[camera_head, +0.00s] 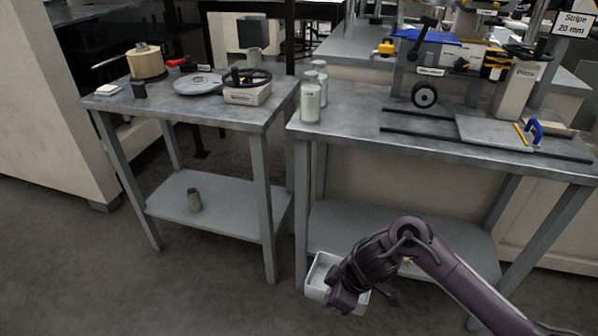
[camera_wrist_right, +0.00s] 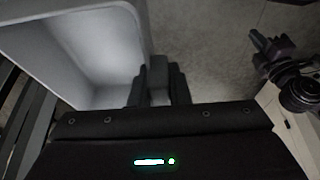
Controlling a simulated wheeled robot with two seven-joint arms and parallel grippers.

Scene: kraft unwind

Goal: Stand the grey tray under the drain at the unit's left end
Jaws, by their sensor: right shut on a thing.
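The grey tray (camera_head: 318,273) is a light, open box low in front of the right table, near that table's left front leg. My right gripper (camera_head: 345,281) is shut on the tray's wall, and my wrist hides part of the tray. In the right wrist view the tray (camera_wrist_right: 95,45) fills the upper left, its inside looks empty, and the fingers (camera_wrist_right: 158,85) close on its side wall. The floor shows beyond it. I cannot make out the drain in these views. My left gripper is not in the head view.
The right table (camera_head: 350,130) carries two jars (camera_head: 311,100), a black wheel and a flat plate on rails. The left table (camera_head: 190,105) holds a roll, a disc and a handwheel, with a small cup (camera_head: 194,200) on its lower shelf. Floor in front of the left table is clear.

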